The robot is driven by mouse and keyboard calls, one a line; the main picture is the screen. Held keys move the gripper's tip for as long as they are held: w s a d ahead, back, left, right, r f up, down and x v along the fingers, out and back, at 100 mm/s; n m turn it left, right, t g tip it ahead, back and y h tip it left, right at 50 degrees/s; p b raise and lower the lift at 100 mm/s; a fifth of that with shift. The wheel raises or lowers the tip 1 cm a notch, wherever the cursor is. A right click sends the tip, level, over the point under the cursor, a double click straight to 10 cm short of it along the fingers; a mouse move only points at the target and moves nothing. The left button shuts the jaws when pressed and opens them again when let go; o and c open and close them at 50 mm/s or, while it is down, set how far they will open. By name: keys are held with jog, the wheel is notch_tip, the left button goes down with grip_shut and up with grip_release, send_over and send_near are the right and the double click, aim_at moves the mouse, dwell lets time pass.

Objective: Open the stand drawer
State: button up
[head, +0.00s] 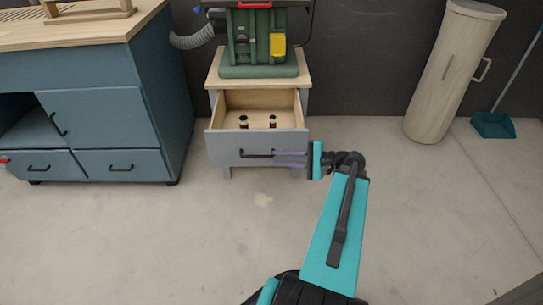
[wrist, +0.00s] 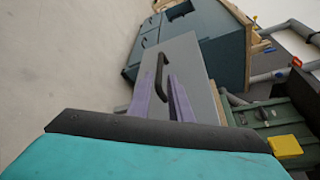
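The stand drawer (head: 222,148), a grey front with a pale wood inside, is pulled out from the stand below the green machine. Its black bar handle (head: 256,154) lies across the front and also shows in the wrist view (wrist: 160,75). My gripper (head: 275,158) is at the right end of the handle, in front of the drawer face. Its two purple fingers (wrist: 163,90) stand apart, with the near end of the handle appearing between or just beside their tips. Contact with the handle is hard to tell.
Two small dark-topped items (head: 273,121) stand inside the drawer. A green machine (head: 262,45) sits on the stand top (head: 214,80). A blue workbench (head: 110,95) is at left; a leaning wooden cylinder (head: 450,75) and a teal dustpan (head: 493,125) are at right. The floor in front is clear.

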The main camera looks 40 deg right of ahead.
jog(key=shift+p+v, duration=0.3)
jog(key=shift+v, duration=1.55)
jog(key=shift+a, duration=0.1)
